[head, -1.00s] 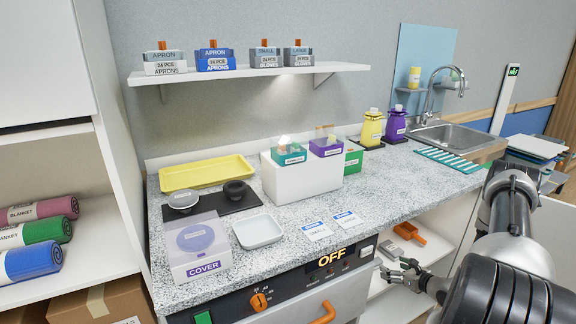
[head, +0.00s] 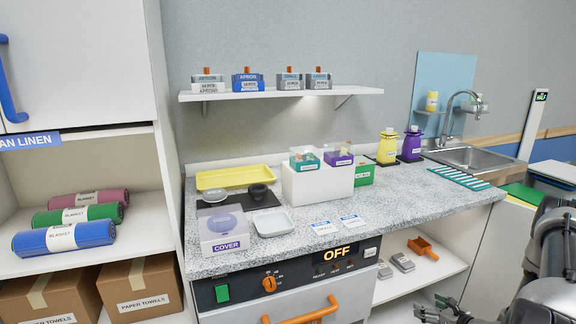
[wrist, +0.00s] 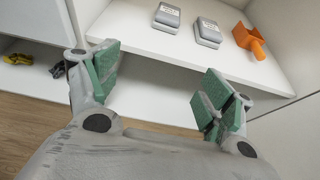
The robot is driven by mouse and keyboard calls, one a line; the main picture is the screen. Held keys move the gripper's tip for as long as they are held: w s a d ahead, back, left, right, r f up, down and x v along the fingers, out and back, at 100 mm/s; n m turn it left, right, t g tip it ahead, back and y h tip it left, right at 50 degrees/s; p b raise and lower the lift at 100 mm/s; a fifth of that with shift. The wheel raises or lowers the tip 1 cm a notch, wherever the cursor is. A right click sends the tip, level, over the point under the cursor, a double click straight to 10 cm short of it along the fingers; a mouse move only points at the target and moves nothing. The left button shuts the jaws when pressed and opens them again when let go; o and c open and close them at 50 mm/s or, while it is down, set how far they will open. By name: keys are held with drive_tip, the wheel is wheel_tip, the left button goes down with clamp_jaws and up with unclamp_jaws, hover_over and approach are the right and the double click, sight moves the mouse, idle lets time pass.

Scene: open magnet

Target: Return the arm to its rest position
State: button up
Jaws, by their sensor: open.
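My gripper (head: 440,306) is low at the right of the head view, in front of the open shelf under the counter. In the wrist view its two green-padded fingers (wrist: 160,88) stand wide apart with nothing between them. My arm folds down along the right edge of the head view, and part of it is cut off by the frame.
The open shelf (head: 425,276) holds two grey boxes (head: 402,262) and an orange scoop (head: 423,248). The oven with an orange handle (head: 305,313) is left of my gripper. The speckled counter (head: 400,198) carries trays and boxes. Rolled blankets (head: 75,216) lie at left.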

drive_tip(key=s+a+n+g+y, duration=0.3)
drive_tip(key=s+a, duration=0.4)
drive_tip(key=s+a+r+n+g+y, duration=0.35)
drive_tip(key=s+r+n, duration=0.25)
drive_tip(key=r, duration=0.3)
drive_tip(key=s+d+r+n+g+h, duration=0.1)
drive_tip(key=s+r+n+g+h, duration=0.35)
drive_tip(key=r, duration=0.65)
drive_tip(key=s+r+n+g+h, duration=0.1)
drive_tip(key=s+r+n, duration=0.4)
drive_tip(key=r+n, duration=0.45)
drive_tip(key=s+d+r+n+g+h, duration=0.1)
drive_tip(key=s+r+n+g+h, duration=0.2)
drive_tip(key=r, duration=0.9)
drive_tip(key=s+a+r+n+t+h, duration=0.1)
drive_tip(key=s+a+r+n+t, duration=0.1)
drive_tip(key=r, duration=0.4)
drive_tip(key=s+a+r+n+t+h, duration=0.1)
drive_tip(key=s+a+r+n+t, duration=0.1)
drive_tip(key=r+n+t, duration=0.2)
wheel_tip(320, 180, up, 2)
drive_tip(key=shift+a+r+t, duration=0.25)
drive_tip(key=shift+a+t, duration=0.15)
